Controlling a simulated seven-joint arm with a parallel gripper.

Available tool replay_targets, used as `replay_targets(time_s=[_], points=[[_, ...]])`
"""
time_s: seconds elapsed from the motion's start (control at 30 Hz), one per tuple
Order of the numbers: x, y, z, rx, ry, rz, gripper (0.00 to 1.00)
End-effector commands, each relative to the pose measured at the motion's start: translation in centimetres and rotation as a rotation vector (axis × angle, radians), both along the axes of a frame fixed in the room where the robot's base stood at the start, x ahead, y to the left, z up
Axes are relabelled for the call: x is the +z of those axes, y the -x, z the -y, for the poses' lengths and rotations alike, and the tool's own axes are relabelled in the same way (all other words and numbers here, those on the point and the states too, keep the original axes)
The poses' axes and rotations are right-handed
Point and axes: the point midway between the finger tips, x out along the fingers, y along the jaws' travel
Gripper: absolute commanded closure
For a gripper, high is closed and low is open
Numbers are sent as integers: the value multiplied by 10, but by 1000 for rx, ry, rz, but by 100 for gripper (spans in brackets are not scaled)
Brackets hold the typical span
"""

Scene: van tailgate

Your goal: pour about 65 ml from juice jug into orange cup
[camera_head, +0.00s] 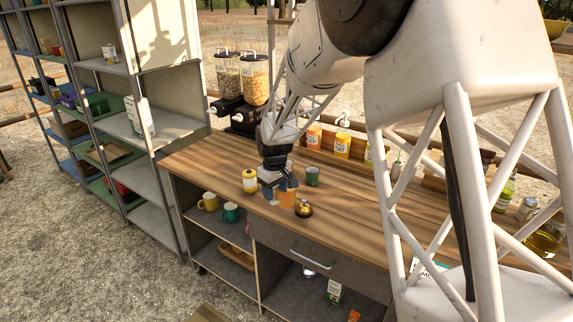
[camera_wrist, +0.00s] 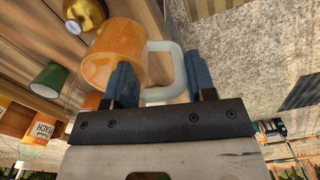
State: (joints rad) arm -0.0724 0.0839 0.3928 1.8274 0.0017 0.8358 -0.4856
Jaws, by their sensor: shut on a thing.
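An orange vessel with a pale handle, which looks like the juice jug (camera_head: 287,191), is at the front edge of the wooden bench. In the wrist view the jug (camera_wrist: 113,52) fills the upper middle. My gripper (camera_head: 270,187) is left of it, and its blue fingers (camera_wrist: 150,85) are shut on the pale handle. The jug looks roughly upright; I cannot tell whether its base touches the bench. I cannot pick out a separate orange cup in either view. A green cup (camera_head: 312,176) stands behind the jug and also shows in the wrist view (camera_wrist: 47,77).
A brass bell (camera_head: 303,209) stands close to the jug at the bench's front edge. A yellow jar (camera_head: 249,181) stands left of my gripper. Labelled jars (camera_head: 342,145) line the back. Yellow (camera_head: 208,202) and teal (camera_head: 231,212) mugs sit on the shelf below.

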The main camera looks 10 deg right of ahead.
Motion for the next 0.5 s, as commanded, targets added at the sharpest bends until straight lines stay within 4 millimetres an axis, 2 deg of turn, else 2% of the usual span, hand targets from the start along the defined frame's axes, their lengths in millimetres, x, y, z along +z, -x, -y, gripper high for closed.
replay_targets(time_s=[0.1,0.5], points=[[3,-21,-1,-55,-1,3,92],[10,-85,-2,-246,-3,2,92]])
